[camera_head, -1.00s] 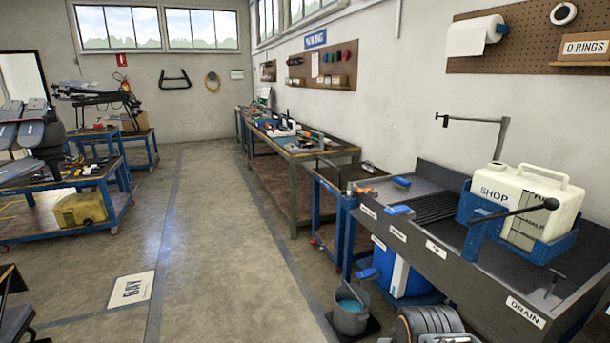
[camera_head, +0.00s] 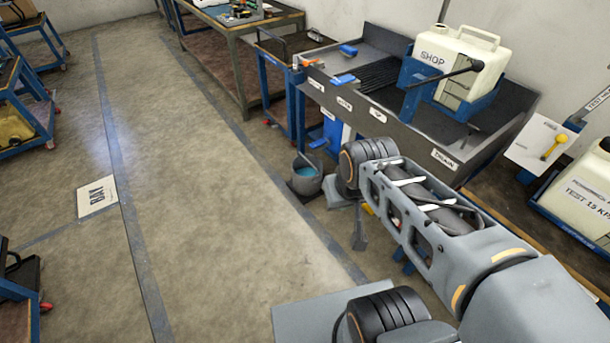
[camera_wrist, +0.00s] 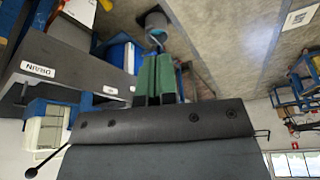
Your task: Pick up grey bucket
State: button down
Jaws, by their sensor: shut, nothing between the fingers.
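The grey bucket (camera_head: 307,182) stands upright on the floor on a dark mat, in front of the sink bench and left of my arm in the head view. Blue liquid shows inside it, and a light stick or handle leans at its rim. In the wrist view the bucket (camera_wrist: 156,20) is at the top, beyond my fingertips and apart from them. My gripper (camera_wrist: 154,62) has green fingers, which are shut together and empty. In the head view my arm's links hide much of the area right of the bucket.
The sink bench (camera_head: 400,130) with a cream SHOP tank (camera_head: 460,60) stands behind the bucket. A blue container (camera_head: 332,130) is under the bench. Another bench (camera_head: 500,160) with a white tank is at the right. The floor (camera_head: 220,210) left of the bucket is clear.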

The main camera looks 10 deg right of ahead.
aim_at(307, 170)
jog(key=u, duration=1)
jog(key=k, duration=1.3)
jog(key=u, duration=0.9)
jog(key=i, duration=1.5)
jog(key=z, duration=0.4)
jog(key=i, duration=2.45)
jog(key=z, duration=0.7)
jog(key=i, duration=2)
jog(key=z, duration=1.6)
jog(key=i, duration=1.15)
jog(key=z, duration=1.9)
jog(key=i, duration=1.6)
jog(key=z, duration=0.5)
